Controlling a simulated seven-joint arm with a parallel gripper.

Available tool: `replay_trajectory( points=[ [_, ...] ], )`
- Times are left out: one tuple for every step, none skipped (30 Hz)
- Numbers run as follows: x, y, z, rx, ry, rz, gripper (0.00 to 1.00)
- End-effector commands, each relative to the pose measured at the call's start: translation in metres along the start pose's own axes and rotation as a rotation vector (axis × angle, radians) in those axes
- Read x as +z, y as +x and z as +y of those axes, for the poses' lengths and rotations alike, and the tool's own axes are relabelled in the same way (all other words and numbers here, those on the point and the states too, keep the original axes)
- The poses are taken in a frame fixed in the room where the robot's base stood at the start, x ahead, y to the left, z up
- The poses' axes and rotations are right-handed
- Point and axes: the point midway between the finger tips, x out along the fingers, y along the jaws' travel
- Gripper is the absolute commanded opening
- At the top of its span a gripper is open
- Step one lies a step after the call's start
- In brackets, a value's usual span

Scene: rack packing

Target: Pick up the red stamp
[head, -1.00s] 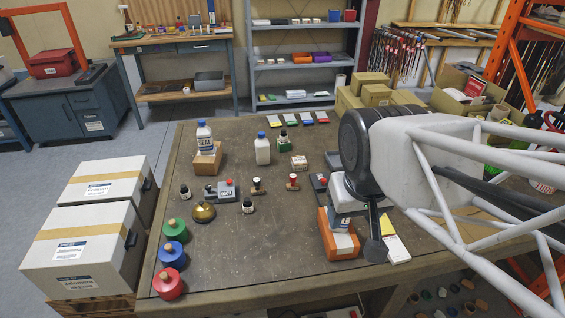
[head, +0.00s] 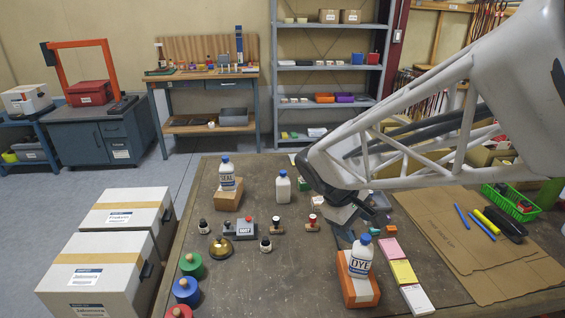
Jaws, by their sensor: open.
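A small stamp with a red knob and a wooden base (head: 312,223) stands upright on the workbench near its middle. A similar stamp with a darker, brownish-red handle (head: 277,226) stands just left of it. My gripper (head: 358,222) hangs right of the red stamp, apart from it, above the bench and behind the white DYE bottle. Its jaws are open, and I see nothing held between them. My arm hides part of the bench behind the gripper.
A grey stamp box (head: 240,231), a brass bell (head: 220,249) and small ink bottles stand left of the stamps. The blue-capped DYE bottle (head: 360,256) stands on an orange block (head: 359,290) at front right. Coloured pads (head: 403,272) and cardboard (head: 468,240) lie farther right. Bare bench lies in front of the stamps.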

Motion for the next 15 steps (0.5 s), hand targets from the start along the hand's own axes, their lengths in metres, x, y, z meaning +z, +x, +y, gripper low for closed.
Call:
replay_trajectory(
  points=[
    [-0.011,0.004,0.003,0.018,-0.042,-0.022,0.59],
    [-0.016,0.007,0.005,0.029,-0.067,-0.034,0.59],
    [-0.024,0.01,0.007,0.045,-0.102,-0.049,0.59],
    [-0.029,0.012,0.009,0.058,-0.127,-0.061,0.59],
    [-0.035,0.015,0.011,0.069,-0.151,-0.073,0.59],
    [-0.043,0.018,0.014,0.085,-0.186,-0.088,0.59],
    [-0.049,0.021,0.015,0.097,-0.212,-0.101,0.59],
    [-0.055,0.023,0.017,0.109,-0.236,-0.112,0.59],
    [-0.063,0.026,0.019,0.125,-0.27,-0.128,0.59],
    [-0.069,0.029,0.02,0.136,-0.296,-0.141,0.59],
    [-0.074,0.032,0.021,0.148,-0.321,-0.152,0.59],
    [-0.083,0.035,0.023,0.165,-0.355,-0.167,0.59],
    [-0.089,0.037,0.024,0.177,-0.38,-0.178,0.59],
    [-0.096,0.04,0.025,0.188,-0.407,-0.19,0.59],
    [-0.104,0.044,0.026,0.205,-0.44,-0.206,0.59]
  ],
)
